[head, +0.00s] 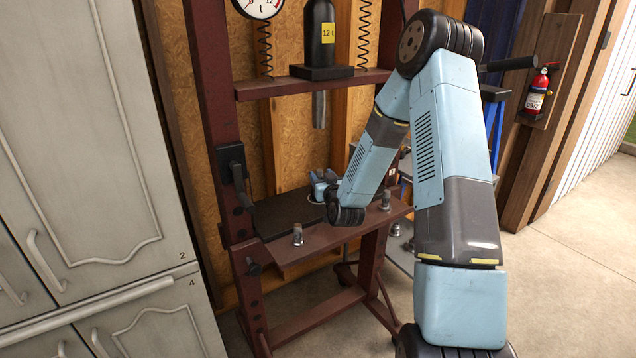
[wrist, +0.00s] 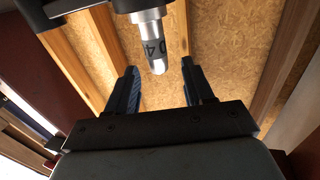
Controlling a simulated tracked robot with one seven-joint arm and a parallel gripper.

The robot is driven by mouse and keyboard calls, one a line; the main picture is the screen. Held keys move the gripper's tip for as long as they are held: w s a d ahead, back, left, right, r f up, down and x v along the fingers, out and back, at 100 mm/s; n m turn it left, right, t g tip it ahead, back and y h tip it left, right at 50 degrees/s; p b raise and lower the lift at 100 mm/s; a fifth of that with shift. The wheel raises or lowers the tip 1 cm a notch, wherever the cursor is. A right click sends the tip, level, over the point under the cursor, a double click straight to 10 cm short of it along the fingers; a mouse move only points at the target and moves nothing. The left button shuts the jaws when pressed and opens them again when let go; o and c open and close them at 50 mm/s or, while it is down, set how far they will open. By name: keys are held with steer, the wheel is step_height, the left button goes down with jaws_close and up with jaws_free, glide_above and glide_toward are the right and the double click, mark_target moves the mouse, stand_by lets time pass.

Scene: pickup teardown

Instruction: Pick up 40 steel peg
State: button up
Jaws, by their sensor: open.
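The steel peg (wrist: 152,45) is a silver cylinder with a dark band and "40" markings in the wrist view. Its upper end in that picture meets a dark part, and its rounded end points down toward the gap between my fingers. My gripper (wrist: 159,68) is open, with a blue-grey finger on either side of the gap and nothing held. In the head view my gripper (head: 319,180) is over the press bed, facing the back panel. A silver rod (head: 319,109) hangs under the black jack there; I cannot tell whether it is the peg.
A dark red press frame (head: 215,85) surrounds the work area, with a lower beam (head: 335,240) and an upper crossbar (head: 275,87). The black jack (head: 320,40) stands on the crossbar. Grey cabinets (head: 80,120) are at left. Floor is clear at right.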

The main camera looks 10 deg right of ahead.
mark_target(320, 173)
steer(key=shift+w, duration=1.85)
steer(key=shift+c, duration=0.2)
jaws_close()
